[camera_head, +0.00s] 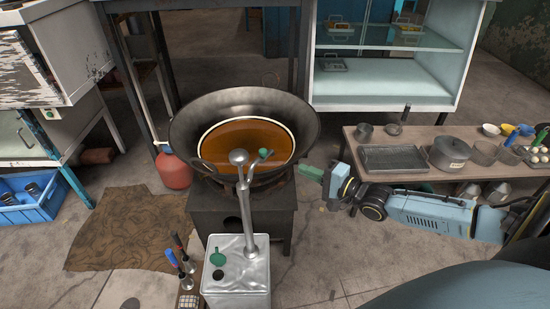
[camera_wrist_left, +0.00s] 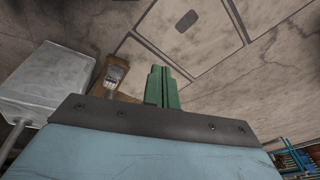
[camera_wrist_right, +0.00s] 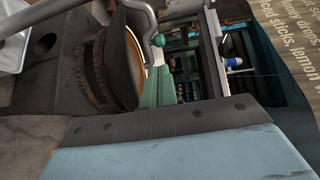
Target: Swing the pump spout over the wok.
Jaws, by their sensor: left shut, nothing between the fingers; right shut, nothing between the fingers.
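The wok (camera_head: 185,132) sits on a dark stove and holds orange-brown liquid (camera_head: 245,138). The metal can (camera_head: 240,275) stands in front of it, with the silver pump (camera_head: 246,215) rising from its top. The pump's upper end, with a round silver part (camera_head: 238,157) and a green knob (camera_head: 264,152), overlaps the wok in the head view; its height above the wok is unclear. My right gripper (camera_head: 312,172) is shut and empty, right of the wok and apart from the pump. It also shows in the right wrist view (camera_wrist_right: 160,85). My left gripper (camera_wrist_left: 163,85) is shut and empty over the floor.
A low table (camera_head: 352,158) with a tray (camera_head: 395,158), pots and bowls stands at the right. A red gas bottle (camera_head: 173,170) is left of the wok. A tool holder (camera_head: 188,300) stands beside the can. A brown cloth (camera_head: 125,230) lies on the floor.

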